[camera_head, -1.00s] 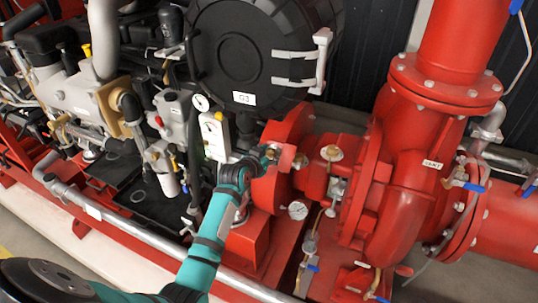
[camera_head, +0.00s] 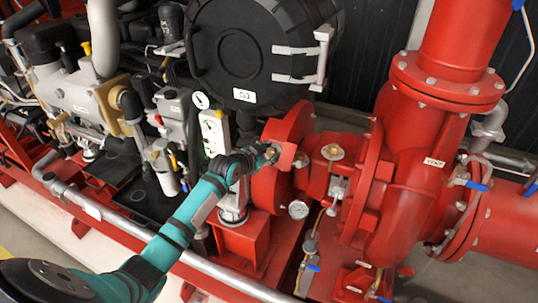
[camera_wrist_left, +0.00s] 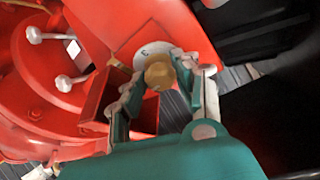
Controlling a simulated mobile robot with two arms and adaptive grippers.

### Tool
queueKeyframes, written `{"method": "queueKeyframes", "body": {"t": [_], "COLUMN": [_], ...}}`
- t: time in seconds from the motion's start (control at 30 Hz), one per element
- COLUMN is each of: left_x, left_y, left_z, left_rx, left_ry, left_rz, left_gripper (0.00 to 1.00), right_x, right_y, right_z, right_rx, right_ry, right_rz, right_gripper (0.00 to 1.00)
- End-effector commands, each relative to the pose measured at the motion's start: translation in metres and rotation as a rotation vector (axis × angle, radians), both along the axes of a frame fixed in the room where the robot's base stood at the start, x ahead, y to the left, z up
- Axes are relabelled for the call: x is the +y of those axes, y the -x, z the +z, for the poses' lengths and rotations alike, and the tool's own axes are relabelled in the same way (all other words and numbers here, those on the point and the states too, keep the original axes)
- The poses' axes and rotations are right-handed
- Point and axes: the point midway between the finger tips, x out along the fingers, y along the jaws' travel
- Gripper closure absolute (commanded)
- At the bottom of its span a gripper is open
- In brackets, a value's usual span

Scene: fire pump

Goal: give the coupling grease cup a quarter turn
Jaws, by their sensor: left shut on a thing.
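The coupling grease cup (camera_wrist_left: 160,75) is a small round brass knob on a pale round plate on the red coupling guard (camera_wrist_left: 150,20). In the left wrist view it sits between the two fingers of my left gripper (camera_wrist_left: 158,80), which is shut on it. In the head view my left gripper (camera_head: 269,155) is at the red guard (camera_head: 285,128), between engine and pump, and largely hides the cup. My right gripper is not in view.
The big black round housing (camera_head: 240,50) stands behind my gripper. A silver pipe (camera_head: 150,236) runs along the front, below my left arm.

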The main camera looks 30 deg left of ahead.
Motion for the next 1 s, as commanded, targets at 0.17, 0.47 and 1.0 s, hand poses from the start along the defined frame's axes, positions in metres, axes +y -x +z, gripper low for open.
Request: {"method": "queueKeyframes", "body": {"t": [0.17,0.47,1.0], "left_x": [0.001,0.000,0.005], "left_y": [0.000,0.000,0.039], "left_z": [0.001,0.001,0.017], "left_rx": [-0.003,-0.002,-0.001], "left_ry": [-0.021,-0.019,-0.022], "left_rz": [-0.017,-0.017,-0.017], "left_gripper": [1.00,0.60,0.60], "right_x": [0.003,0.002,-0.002], "right_y": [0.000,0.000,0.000], "right_z": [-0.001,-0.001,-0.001], "right_rx": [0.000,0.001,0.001], "right_ry": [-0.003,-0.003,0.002], "right_rz": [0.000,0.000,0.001], "right_gripper": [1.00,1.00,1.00]}}
